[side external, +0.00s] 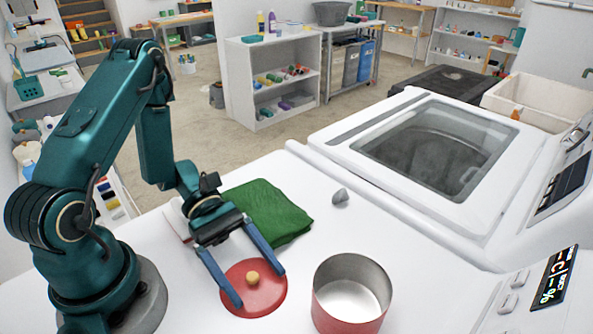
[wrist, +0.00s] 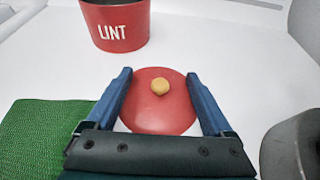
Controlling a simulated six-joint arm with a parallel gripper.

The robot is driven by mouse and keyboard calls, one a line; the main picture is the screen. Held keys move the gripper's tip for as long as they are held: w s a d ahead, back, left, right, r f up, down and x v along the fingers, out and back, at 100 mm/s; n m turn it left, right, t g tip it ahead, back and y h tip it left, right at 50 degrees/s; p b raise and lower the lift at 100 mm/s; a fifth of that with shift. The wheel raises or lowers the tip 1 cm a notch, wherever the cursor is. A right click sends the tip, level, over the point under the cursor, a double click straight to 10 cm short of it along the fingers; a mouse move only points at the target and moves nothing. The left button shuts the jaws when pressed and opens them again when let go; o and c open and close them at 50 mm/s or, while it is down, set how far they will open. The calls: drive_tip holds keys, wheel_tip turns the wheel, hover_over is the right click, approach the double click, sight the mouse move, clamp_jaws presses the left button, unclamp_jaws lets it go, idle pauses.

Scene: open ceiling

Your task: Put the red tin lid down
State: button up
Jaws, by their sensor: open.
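The red tin lid (side external: 262,300) is a flat red disc with a tan knob (side external: 253,278) at its middle. It appears to lie flat on the white surface, left of the tin (side external: 352,318). The tin is red outside, silvery inside and open at the top; in the wrist view it reads "LINT" (wrist: 112,33). My gripper (side external: 259,290) is open, with its blue fingers spread on either side of the knob and apart from it. The lid also shows between the fingers in the wrist view (wrist: 160,115). My gripper holds nothing.
A folded green cloth (side external: 268,212) lies behind the lid, close to my gripper. A small grey object (side external: 340,196) sits behind the tin. A white washing machine (side external: 400,190) stands at the right. The white top between cloth and tin is clear.

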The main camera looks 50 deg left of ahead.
drive_tip(key=shift+x, duration=0.8)
drive_tip(key=shift+a, duration=0.1)
clamp_jaws()
drive_tip(key=shift+f, duration=0.1)
